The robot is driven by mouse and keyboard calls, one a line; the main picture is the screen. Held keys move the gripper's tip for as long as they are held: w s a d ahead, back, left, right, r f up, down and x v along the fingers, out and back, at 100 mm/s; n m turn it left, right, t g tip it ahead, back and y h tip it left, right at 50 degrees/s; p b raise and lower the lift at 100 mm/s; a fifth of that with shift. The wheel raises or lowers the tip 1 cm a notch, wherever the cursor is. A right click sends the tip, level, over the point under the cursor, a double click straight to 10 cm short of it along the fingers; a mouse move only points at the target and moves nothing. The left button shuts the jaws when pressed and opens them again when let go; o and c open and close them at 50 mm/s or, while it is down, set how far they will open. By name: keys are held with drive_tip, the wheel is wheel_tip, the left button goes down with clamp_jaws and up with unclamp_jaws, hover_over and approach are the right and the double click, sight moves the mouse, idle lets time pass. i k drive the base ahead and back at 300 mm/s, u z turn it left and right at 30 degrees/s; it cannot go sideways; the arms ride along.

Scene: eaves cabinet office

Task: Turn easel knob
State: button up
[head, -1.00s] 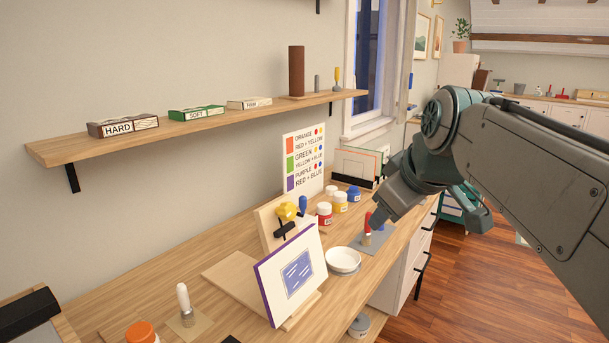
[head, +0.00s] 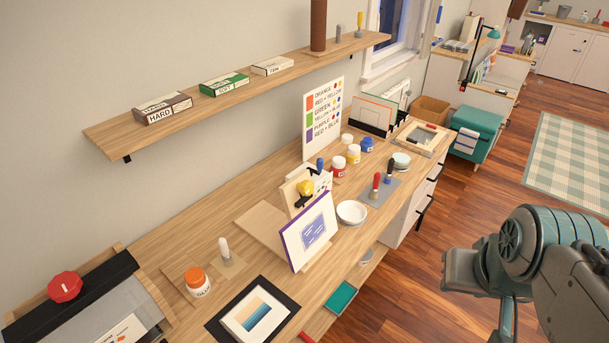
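A small wooden easel (head: 266,229) stands on the long wooden bench and bears a white panel (head: 311,232) with purple edges and a blue picture. A yellow knob (head: 305,187) with a black bar below it sits at the easel's upper back, just behind the panel's top. The panel hides the easel's front and part of its back support. My gripper (head: 462,272) is at the lower right, over the floor in the picture, well apart from the easel and touching nothing I can see. Its fingers do not show clearly.
A shelf (head: 240,87) runs above. The floor (head: 480,205) at right is clear.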

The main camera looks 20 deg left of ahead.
sight(306, 188)
drive_tip(key=u, duration=0.75)
drive_tip(key=i, duration=0.35)
drive_tip(key=z, duration=0.3)
